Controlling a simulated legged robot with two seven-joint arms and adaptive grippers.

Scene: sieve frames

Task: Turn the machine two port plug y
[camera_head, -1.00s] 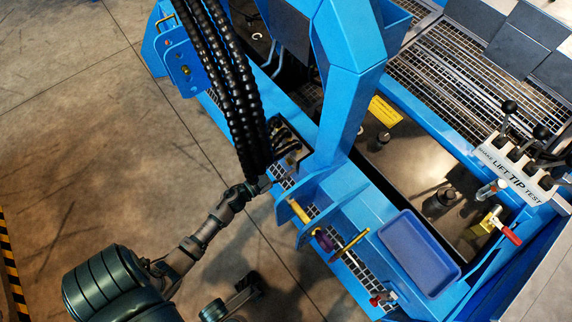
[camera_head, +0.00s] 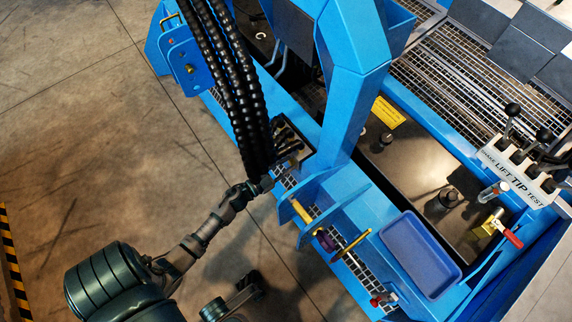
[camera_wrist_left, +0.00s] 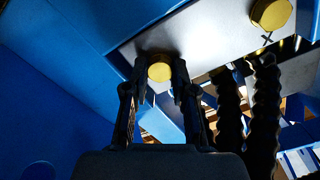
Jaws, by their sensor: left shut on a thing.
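In the left wrist view, a round brass-yellow plug (camera_wrist_left: 160,68) sits between the fingertips of my left gripper (camera_wrist_left: 161,74), which is shut on it. The plug is at the grey metal plate (camera_wrist_left: 195,35) on the blue machine. No letter shows beside this plug. A second brass plug (camera_wrist_left: 270,14), with an X marked by it, is at the upper right of the plate. In the head view my left gripper (camera_head: 285,172) reaches the machine's side beside the black hoses; its fingertips and the held plug are hard to make out there.
Thick black ribbed hoses (camera_head: 228,85) hang close above my left gripper and also show in the wrist view (camera_wrist_left: 266,110). A blue tray (camera_head: 419,253), a yellow-handled valve (camera_head: 350,243) and a lever panel (camera_head: 519,172) are to the right. The floor (camera_head: 90,130) at left is clear.

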